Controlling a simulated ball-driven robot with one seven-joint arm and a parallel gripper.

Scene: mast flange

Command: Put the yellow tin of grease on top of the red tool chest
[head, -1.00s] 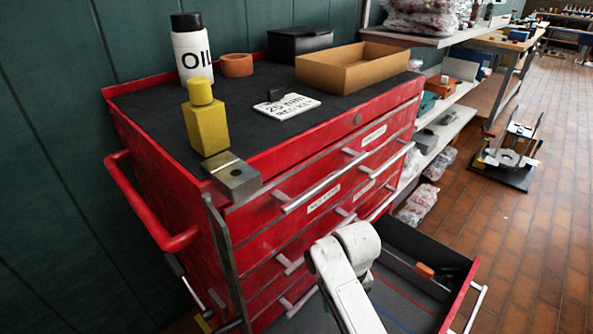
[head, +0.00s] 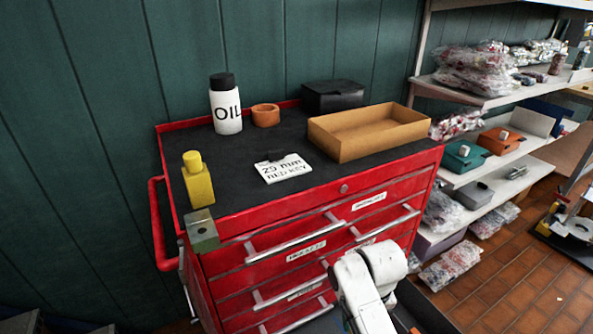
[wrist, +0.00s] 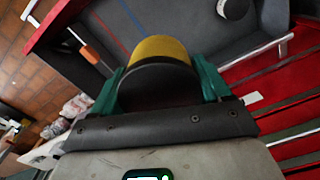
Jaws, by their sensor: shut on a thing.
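The yellow tin of grease (wrist: 162,48), with a dark round end towards the camera, sits between the teal fingers of my gripper (wrist: 160,82) in the wrist view. My gripper is shut on it, over the open drawer (wrist: 190,30). The red tool chest (head: 345,188) stands against the green wall in the head view, its dark top (head: 240,180) partly bare. The head view shows my white arm in front of the chest, but not my gripper or the tin.
On the chest top stand an oil bottle (head: 226,108), an orange ring (head: 265,115), a black box (head: 333,97), an open cardboard tray (head: 345,148), a lettered card (head: 283,169) and a yellow bottle (head: 197,183). A metal block (head: 202,232) sits at the front left corner. Shelves (head: 480,98) stand right.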

